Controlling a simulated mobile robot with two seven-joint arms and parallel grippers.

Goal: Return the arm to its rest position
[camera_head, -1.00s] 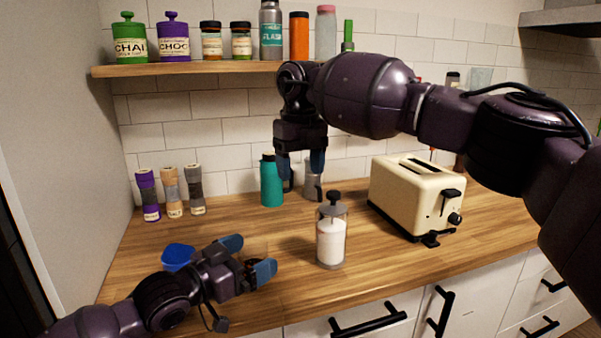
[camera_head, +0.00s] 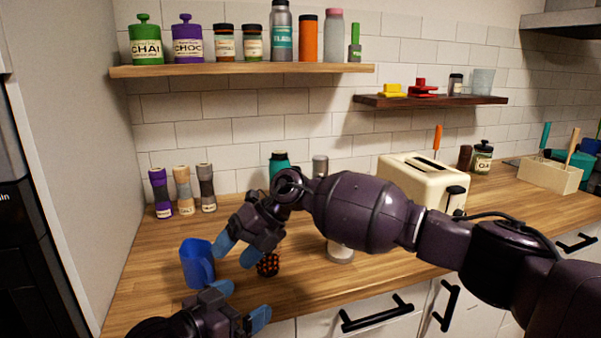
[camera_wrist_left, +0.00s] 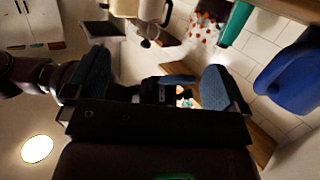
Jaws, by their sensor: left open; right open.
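My left gripper (camera_head: 240,303) is at the bottom of the head view, fingers apart and empty, low in front of the blue mug. My right gripper (camera_head: 238,250) is just above it, fingers spread and pointing down-left, with nothing between them. Its purple arm reaches across from the right edge. The blue mug (camera_head: 194,265) stands on the counter left of both grippers. In the left wrist view, the left gripper's blue fingers (camera_wrist_left: 155,80) are wide apart, and the blue mug (camera_wrist_left: 290,80) is at the right edge.
A black, orange-dotted object (camera_head: 268,264) is beside the right gripper. The cream toaster (camera_head: 410,172) and teal bottle (camera_head: 279,160) stand behind the arm. Three grinders (camera_head: 184,190) are at the back left. The jar shelf (camera_head: 240,70) is above. Free counter lies left.

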